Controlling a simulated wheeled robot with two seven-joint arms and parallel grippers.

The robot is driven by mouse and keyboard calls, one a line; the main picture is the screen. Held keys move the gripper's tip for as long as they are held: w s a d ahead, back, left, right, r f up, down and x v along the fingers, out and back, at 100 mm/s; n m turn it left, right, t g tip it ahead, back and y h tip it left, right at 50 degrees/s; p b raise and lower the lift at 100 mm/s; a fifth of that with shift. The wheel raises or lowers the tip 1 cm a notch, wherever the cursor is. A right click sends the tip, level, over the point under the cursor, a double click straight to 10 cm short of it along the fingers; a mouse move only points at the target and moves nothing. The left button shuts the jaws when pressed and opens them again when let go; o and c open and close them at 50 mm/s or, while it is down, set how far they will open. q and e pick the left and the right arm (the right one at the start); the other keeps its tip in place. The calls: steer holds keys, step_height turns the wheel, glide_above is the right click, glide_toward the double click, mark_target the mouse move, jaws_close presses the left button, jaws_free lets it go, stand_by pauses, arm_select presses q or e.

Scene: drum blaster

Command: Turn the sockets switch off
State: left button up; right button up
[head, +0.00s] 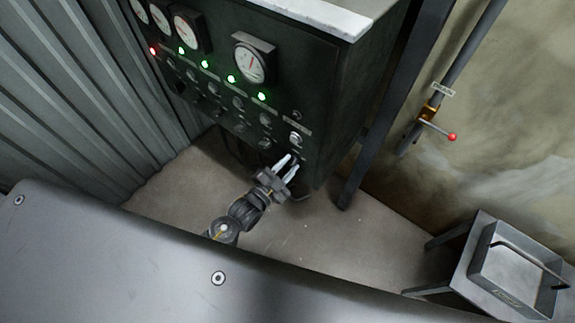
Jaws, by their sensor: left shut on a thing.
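A dark control panel (320,80) stands at the top centre with rows of knobs and lamps. My left gripper (289,165) reaches up from below to the panel's lower right corner. Its two pale fingers are shut on a small part there, which looks like the sockets switch; the fingers hide most of it, and I cannot read its label or its setting. A light-coloured switch (296,139) with a small plate sits just above the fingertips. My right gripper is not in view.
Green lamps (231,79) and a red lamp (153,50) are lit beneath round gauges (249,63). A pipe valve with a red-tipped lever (452,137) is on the right wall. A metal tray (512,275) stands at lower right. Floor in front of the panel is clear.

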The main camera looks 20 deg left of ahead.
arm_select(q)
steer(key=n, duration=0.4)
steer(key=shift+n, duration=0.3)
steer(key=shift+n+p, duration=0.45)
steer(key=shift+n, duration=0.95)
steer(key=o, duration=0.7)
